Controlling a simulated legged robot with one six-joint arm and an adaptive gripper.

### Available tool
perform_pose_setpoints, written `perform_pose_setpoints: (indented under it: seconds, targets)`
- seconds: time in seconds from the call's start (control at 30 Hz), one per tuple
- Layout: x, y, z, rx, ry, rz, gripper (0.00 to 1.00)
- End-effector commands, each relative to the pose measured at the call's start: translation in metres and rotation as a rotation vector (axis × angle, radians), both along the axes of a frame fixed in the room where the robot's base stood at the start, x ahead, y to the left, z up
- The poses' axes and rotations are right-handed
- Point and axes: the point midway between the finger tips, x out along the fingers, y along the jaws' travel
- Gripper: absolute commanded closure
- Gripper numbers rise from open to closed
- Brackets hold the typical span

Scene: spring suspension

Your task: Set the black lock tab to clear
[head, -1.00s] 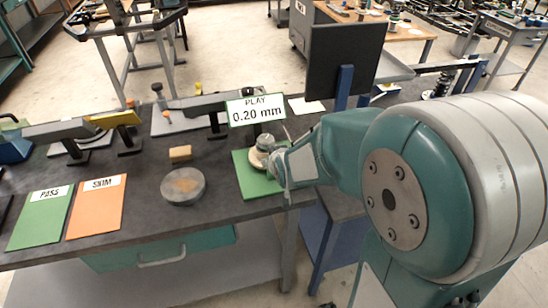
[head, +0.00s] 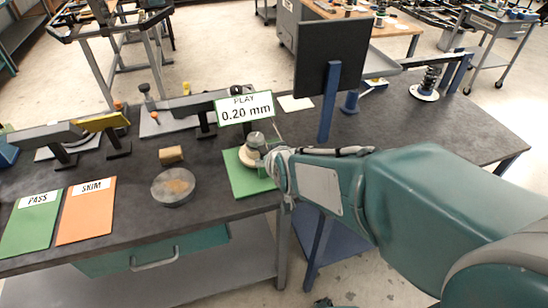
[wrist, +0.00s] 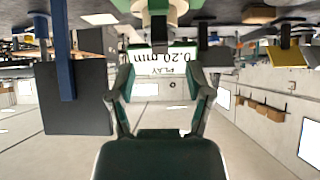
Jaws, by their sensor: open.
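A black knob-like piece (head: 236,89) shows just above the white sign reading PLAY 0.20 mm (head: 246,108); I cannot tell whether it is the lock tab. A pale round part with a grey-green top (head: 254,148) stands on a green mat (head: 238,182). In the upside-down wrist view my open fingers (wrist: 160,75) frame the sign (wrist: 163,60), with nothing seen held. A dark block (wrist: 158,30) shows between and beyond them, under a pale round part (wrist: 143,8).
A round grey disc (head: 173,187) and a tan block (head: 171,155) lie left of the mat. Green PASS (head: 30,228) and orange SKIM (head: 86,222) cards lie further left. A dark panel (head: 328,60) on a blue post stands behind my arm. The bench's right part is mostly clear.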

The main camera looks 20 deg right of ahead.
Motion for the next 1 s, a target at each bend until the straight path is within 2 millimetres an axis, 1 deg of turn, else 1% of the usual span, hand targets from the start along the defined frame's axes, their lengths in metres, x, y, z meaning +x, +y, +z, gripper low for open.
perform_pose_setpoints:
  seconds: [0.03, 0.13, 0.33, 0.5, 0.93, 1.0]
  targets:
    - [-0.006, 0.000, 0.005, 0.001, -0.004, 0.001, 0.34]
    - [-0.015, 0.001, 0.014, 0.000, -0.005, 0.004, 0.34]
    - [-0.029, 0.001, 0.024, 0.000, -0.002, 0.002, 0.34]
    - [-0.033, 0.000, 0.026, 0.000, 0.001, 0.001, 0.34]
    - [-0.034, 0.000, 0.026, -0.001, 0.002, 0.001, 0.34]
    - [-0.038, 0.000, 0.029, -0.001, 0.012, -0.001, 0.34]
